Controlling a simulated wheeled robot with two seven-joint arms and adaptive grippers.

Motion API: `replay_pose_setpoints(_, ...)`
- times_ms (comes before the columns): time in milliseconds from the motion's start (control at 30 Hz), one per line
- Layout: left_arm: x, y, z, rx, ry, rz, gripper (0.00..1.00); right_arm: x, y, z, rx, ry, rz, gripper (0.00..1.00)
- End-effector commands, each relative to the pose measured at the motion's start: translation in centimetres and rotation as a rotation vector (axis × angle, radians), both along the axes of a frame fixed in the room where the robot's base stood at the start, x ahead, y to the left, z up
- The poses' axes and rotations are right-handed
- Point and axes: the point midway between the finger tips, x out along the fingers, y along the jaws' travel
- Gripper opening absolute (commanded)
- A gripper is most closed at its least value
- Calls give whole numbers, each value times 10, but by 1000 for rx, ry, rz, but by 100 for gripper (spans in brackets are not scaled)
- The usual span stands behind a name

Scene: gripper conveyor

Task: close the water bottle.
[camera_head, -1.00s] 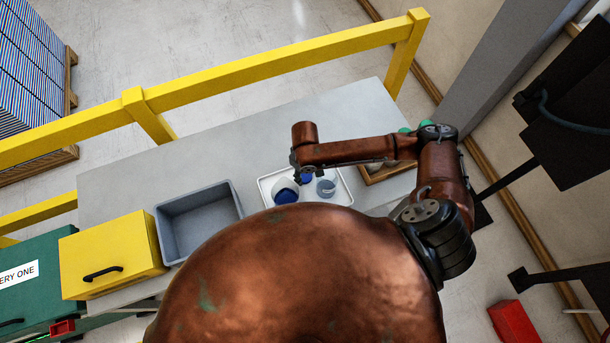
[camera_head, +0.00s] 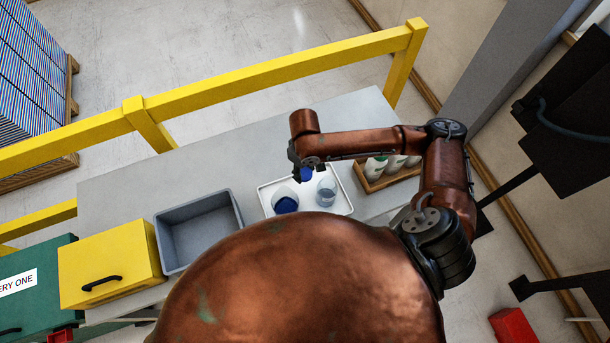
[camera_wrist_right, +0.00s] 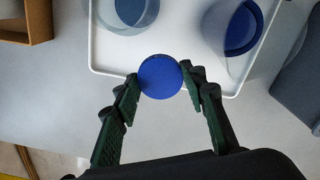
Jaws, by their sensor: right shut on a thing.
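My right gripper (camera_head: 303,174) is shut on a round blue cap (camera_head: 306,175). In the right wrist view the cap (camera_wrist_right: 161,77) sits between the two fingertips (camera_wrist_right: 160,80), over the near edge of the white tray. An open, see-through bluish vessel (camera_head: 326,191), probably the water bottle, stands on the tray to the right of the cap. It shows in the wrist view (camera_wrist_right: 127,18) at the upper left, apart from the cap and cut by the frame edge. My left gripper is out of view.
A clear container with a dark blue thing inside (camera_head: 286,204) stands on the white tray (camera_head: 343,207), left of the bottle. A wooden crate (camera_head: 372,187) of white bottles is to the right. A grey bin (camera_head: 235,205) and yellow box (camera_head: 110,264) are left.

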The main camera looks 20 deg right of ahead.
Motion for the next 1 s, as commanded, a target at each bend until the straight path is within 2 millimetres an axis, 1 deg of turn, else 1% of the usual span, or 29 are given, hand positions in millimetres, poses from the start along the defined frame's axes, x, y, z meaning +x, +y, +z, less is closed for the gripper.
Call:
replay_pose_setpoints(100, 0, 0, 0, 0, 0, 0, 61, 0, 0, 5, 0, 1, 0, 32)
replay_pose_setpoints(467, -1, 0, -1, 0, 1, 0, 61, 0, 0, 5, 0, 0, -4, 32)
replay_pose_setpoints(567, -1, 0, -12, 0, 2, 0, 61, 2, 0, 8, 3, -2, -41, 32)
replay_pose_setpoints(667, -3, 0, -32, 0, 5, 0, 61, 5, 0, 16, 7, -3, -125, 32)
replay_pose_setpoints(800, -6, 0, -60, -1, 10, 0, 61, 4, -1, 32, 8, -1, -265, 32)
replay_pose_setpoints(900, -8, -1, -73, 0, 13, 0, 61, 1, -2, 43, 6, 0, -342, 32)
replay_pose_setpoints(1000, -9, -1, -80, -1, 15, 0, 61, -2, -3, 51, 3, 0, -392, 32)
